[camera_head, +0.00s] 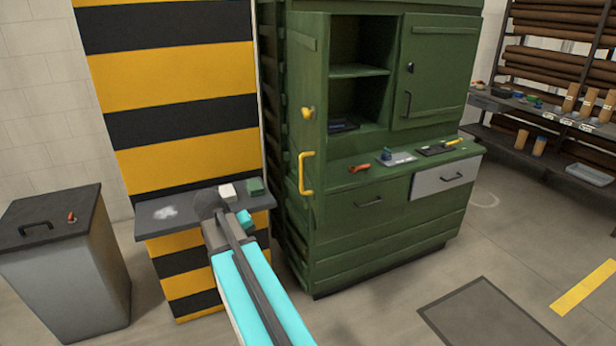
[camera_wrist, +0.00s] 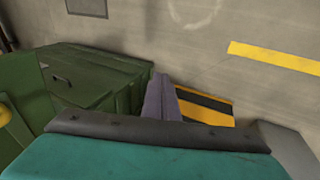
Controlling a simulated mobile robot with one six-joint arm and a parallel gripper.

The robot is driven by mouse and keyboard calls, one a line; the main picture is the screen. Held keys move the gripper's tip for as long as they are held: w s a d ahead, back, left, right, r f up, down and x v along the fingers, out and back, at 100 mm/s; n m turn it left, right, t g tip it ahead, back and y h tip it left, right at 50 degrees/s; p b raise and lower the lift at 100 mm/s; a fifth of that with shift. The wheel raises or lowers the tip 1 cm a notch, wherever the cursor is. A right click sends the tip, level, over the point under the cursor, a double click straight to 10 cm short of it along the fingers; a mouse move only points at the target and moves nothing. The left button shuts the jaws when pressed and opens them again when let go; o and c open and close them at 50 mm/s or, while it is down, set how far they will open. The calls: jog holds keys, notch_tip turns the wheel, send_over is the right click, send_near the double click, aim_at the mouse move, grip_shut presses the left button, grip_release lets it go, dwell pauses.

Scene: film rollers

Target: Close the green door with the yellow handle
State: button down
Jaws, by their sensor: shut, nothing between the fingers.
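The green door (camera_head: 308,75) stands open at the left of the green cabinet's open upper compartment, in the head view. Its yellow handle (camera_head: 304,175) is upright on the door's lower part, with a yellow knob (camera_head: 307,112) above it. My gripper (camera_head: 215,204) is to the left of the handle, apart from it, near the ledge of the striped unit. In the wrist view, my gripper's grey-purple fingers (camera_wrist: 161,98) are together and empty. A yellow part (camera_wrist: 4,115) shows at the left edge there; I cannot tell which part it is.
The striped unit's grey ledge (camera_head: 165,213) holds a white block and a green block. A grey bin (camera_head: 65,265) stands at the left. The cabinet's counter (camera_head: 345,182) carries small tools. A closed green door (camera_head: 440,70) is at the right. Floor is open in front of the cabinet.

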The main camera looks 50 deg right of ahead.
jog(key=s+d+r+m+h, duration=0.1)
jog(key=d+r, duration=0.2)
jog(key=r, duration=0.6)
jog(key=s+d+r+m+h+p, duration=0.1)
jog(key=d+r, duration=0.3)
jog(key=r, duration=0.5)
jog(key=s+d+r+m, duration=0.1)
jog(key=d+r, duration=0.3)
jog(key=r, duration=0.6)
jog(key=shift+s+m+t+h+p, duration=0.3)
jog(key=shift+s+t+h+p, duration=0.1)
jog(key=shift+f, duration=0.15)
jog(key=p, duration=0.5)
send_near(315, 185)
jog(key=a+x, duration=0.1)
jog(key=x, duration=0.3)
jog(key=shift+d+f, duration=0.3)
jog(key=shift+d, duration=0.2)
jog(key=shift+d, duration=0.15)
